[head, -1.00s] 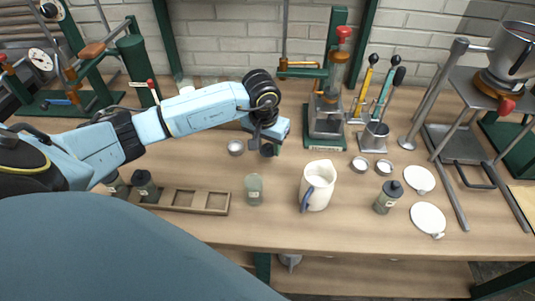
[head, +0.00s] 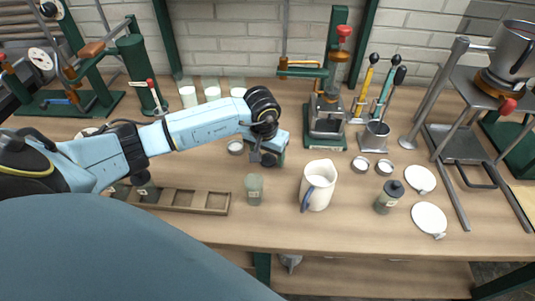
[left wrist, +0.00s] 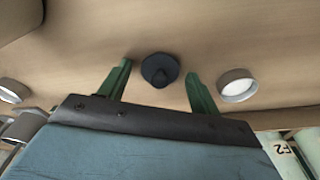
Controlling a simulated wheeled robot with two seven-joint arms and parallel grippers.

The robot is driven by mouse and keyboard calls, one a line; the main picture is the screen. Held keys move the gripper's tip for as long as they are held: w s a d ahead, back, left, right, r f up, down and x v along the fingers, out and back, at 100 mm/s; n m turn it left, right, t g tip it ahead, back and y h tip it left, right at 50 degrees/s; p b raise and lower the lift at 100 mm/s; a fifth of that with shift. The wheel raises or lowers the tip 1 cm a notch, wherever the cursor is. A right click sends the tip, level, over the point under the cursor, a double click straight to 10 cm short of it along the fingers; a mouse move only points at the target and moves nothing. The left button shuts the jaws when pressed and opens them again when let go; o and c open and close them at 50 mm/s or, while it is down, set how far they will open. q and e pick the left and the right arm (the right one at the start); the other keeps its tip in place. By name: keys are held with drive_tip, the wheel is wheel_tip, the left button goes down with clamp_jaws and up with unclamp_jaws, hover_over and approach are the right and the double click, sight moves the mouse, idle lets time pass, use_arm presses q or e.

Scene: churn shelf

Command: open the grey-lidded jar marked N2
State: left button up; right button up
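A squat grey-green jar (head: 254,190) stands on the table left of the white pitcher; no dark lid shows on it, and I cannot read its label surely. A dark grey knobbed lid (left wrist: 160,70) appears to lie on the table just past my left fingertips, near the gap between them. My left gripper (head: 268,160) is low over the table behind the jar; in the left wrist view its green fingers (left wrist: 157,88) are spread, with nothing between them. Another jar with a dark lid (head: 388,197) stands right of the pitcher. My right gripper is not in view.
A white pitcher (head: 317,186) stands beside the jar. A wooden tray (head: 187,201) lies to the left, with dark-lidded jars at its left end. A small round tin (head: 235,147) sits beside my gripper. Several white-filled jars (head: 212,93) stand at the back.

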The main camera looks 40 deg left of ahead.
sight(265, 165)
use_arm(q)
drive_tip(key=shift+r, duration=0.5)
wheel_tip(265, 165, up, 11)
drive_tip(key=s+p, duration=0.1)
drive_tip(key=shift+s+d+r, duration=0.15)
drive_tip(key=shift+s, duration=0.25)
